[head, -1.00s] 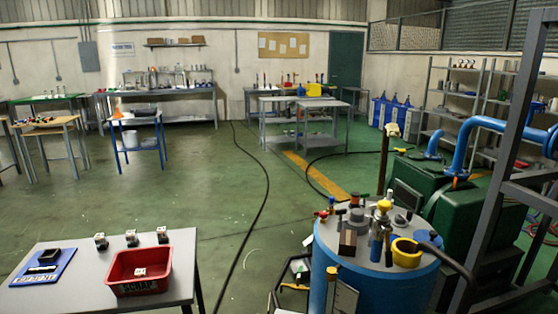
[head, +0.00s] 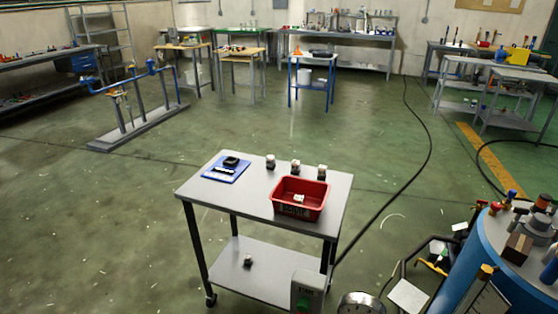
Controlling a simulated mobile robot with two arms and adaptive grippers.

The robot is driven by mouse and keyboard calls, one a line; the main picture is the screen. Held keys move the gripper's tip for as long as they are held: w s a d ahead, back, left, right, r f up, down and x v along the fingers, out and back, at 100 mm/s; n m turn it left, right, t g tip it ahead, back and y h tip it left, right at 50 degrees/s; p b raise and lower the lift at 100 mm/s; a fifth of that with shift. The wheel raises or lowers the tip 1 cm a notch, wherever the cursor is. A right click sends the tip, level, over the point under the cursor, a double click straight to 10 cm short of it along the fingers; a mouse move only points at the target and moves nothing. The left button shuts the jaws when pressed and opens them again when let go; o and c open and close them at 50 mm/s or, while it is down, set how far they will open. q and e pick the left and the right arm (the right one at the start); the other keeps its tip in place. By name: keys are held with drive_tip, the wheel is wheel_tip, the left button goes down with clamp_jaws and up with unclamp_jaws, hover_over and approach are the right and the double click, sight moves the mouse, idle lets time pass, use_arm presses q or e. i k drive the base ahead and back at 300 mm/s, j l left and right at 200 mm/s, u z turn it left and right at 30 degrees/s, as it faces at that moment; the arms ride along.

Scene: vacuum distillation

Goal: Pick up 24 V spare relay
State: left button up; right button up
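Several small dark blocks with pale tops look like relays; their markings are too small to read, so I cannot tell which is the 24 V spare. A left block (head: 270,161), a middle block (head: 295,167) and a right block (head: 322,172) stand in a row along the back of the grey cart's top (head: 240,195). A pale-topped piece (head: 299,198) lies in the red bin (head: 314,211) at the cart's right. Another small block (head: 248,261) sits on the cart's lower shelf (head: 262,280). Neither of my grippers is in view.
A blue mat (head: 214,175) with dark items lies at the cart top's left. A blue drum (head: 490,285) with tools and a dark hose (head: 400,205) are to the right. A blue pipe stand (head: 139,127) stands far left. Green floor around the cart's left is clear.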

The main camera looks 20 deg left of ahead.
sight(295, 165)
drive_tip(key=u, duration=0.7)
